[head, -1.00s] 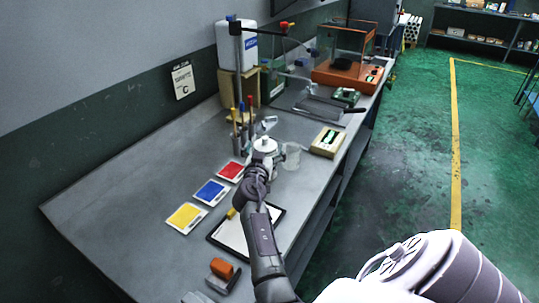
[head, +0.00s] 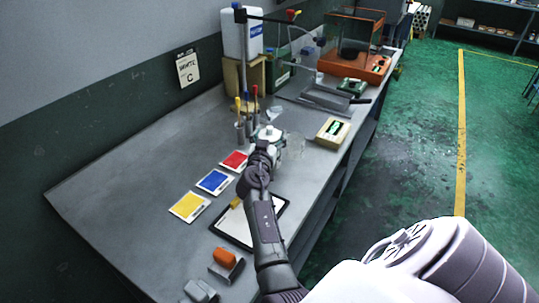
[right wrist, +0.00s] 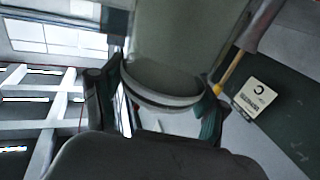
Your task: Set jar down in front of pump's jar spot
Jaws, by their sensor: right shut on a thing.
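My right gripper (head: 263,151) is shut on a white jar (head: 268,133) with a pale lid, over the middle of the grey bench. In the right wrist view the jar (right wrist: 165,85) fills the space between the two fingers (right wrist: 160,105). I cannot tell from the head view whether the jar touches the bench top. The arm hides its lower part. A clear beaker (head: 294,146) stands just right of the jar. I cannot make out which item is the pump, nor its jar spot. My left gripper is not in view.
A clipboard (head: 278,212) lies under the arm. A wooden box (head: 332,132) stands at the right edge. The bench's left part is clear.

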